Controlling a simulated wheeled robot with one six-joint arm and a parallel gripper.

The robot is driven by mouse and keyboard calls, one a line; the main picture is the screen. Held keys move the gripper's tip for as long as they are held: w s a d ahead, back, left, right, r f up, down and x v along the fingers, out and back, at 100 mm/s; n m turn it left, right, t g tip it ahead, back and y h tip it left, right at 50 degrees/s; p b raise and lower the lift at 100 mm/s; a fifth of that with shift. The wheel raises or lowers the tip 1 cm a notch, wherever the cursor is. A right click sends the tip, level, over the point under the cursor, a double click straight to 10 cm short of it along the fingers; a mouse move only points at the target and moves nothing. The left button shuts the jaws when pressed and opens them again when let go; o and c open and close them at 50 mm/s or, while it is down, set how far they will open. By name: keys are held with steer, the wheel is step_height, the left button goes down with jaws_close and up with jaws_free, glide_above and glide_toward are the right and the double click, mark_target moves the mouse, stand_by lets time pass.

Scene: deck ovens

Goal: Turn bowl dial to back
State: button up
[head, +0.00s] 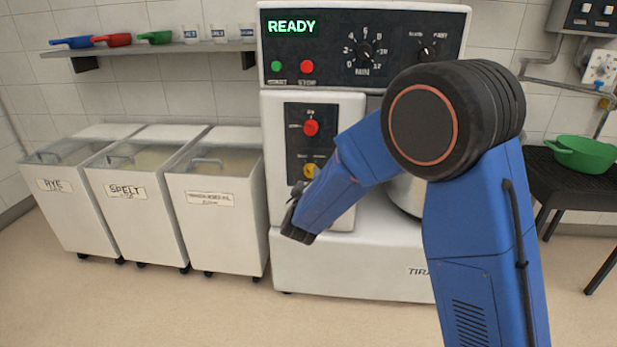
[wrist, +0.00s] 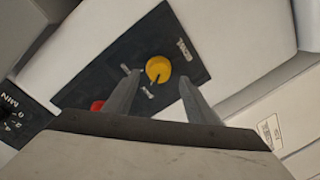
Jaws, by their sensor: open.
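A yellow dial (wrist: 158,69) sits on a dark panel of the white mixer, between my fingertips as seen in the wrist view. It carries a dark pointer mark; the small labels around it are too blurred to read surely. In the head view the yellow dial (head: 308,171) is partly visible on the lower panel, just above my forearm. My gripper (wrist: 158,82) is open and empty, with one finger on each side of the dial in the picture. A gap to the dial shows on the right; contact on the left is unclear. My gripper (head: 291,217) also shows in the head view.
A red dial (head: 311,128) sits above the yellow one and also shows in the wrist view (wrist: 97,105). The top panel (head: 290,50) has a READY display, green and red buttons and two black dials. Flour bins (head: 225,225) stand at left; a green bowl (head: 582,154) is at right.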

steer(key=s, duration=1.3)
steer(key=shift+s+r, duration=0.2)
steer(key=shift+r, duration=0.2)
steer(key=s+d+r+m+g+y, duration=0.1)
steer(key=s+d+r+g+y, duration=0.2)
steer(key=d, duration=0.4)
steer(key=s+d+r+m+g+y, duration=0.1)
steer(key=s+d+r+m+g, duration=0.2)
steer(key=d, duration=0.4)
steer(key=s+d+f+m+g+h, duration=0.1)
steer(key=s+d+m+g+h, duration=0.1)
steer(key=s+d, duration=0.9)
steer(key=s+d+f+m+g+h, duration=0.1)
steer(key=s+d+m+g+h, duration=0.1)
steer(key=s+d, duration=0.9)
steer(key=s+m+g, duration=0.1)
steer(key=s+g, duration=0.1)
steer(key=s, duration=0.5)
steer(key=shift+d+f, duration=0.15)
steer(key=shift+f, duration=0.1)
